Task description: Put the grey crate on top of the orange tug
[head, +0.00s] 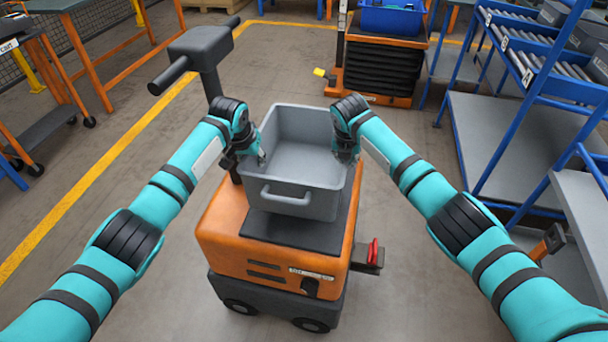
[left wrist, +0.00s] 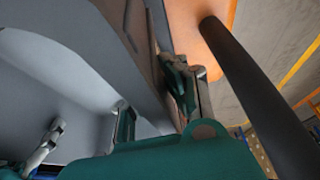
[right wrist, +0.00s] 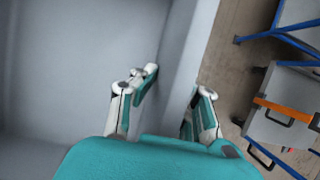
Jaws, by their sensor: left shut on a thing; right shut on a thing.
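The grey crate (head: 300,197) is open-topped and empty, with a handle on its near side. It is upright over the dark top pad of the orange tug (head: 262,258); I cannot tell if it rests on the pad or hangs just above it. My left gripper (head: 254,155) is shut on the crate's left wall, which also shows in the left wrist view (left wrist: 100,55). My right gripper (head: 347,152) is shut on its right wall, with fingers either side of it in the right wrist view (right wrist: 182,75). The crate hides part of the tug's top.
The tug's dark handle post (head: 208,80) rises behind and left of the crate. A black lift with a blue bin (head: 391,20) stands at the back. A blue roller rack (head: 530,70) stands at the right and an orange-legged bench (head: 75,60) at the left. Floor beside the tug is clear.

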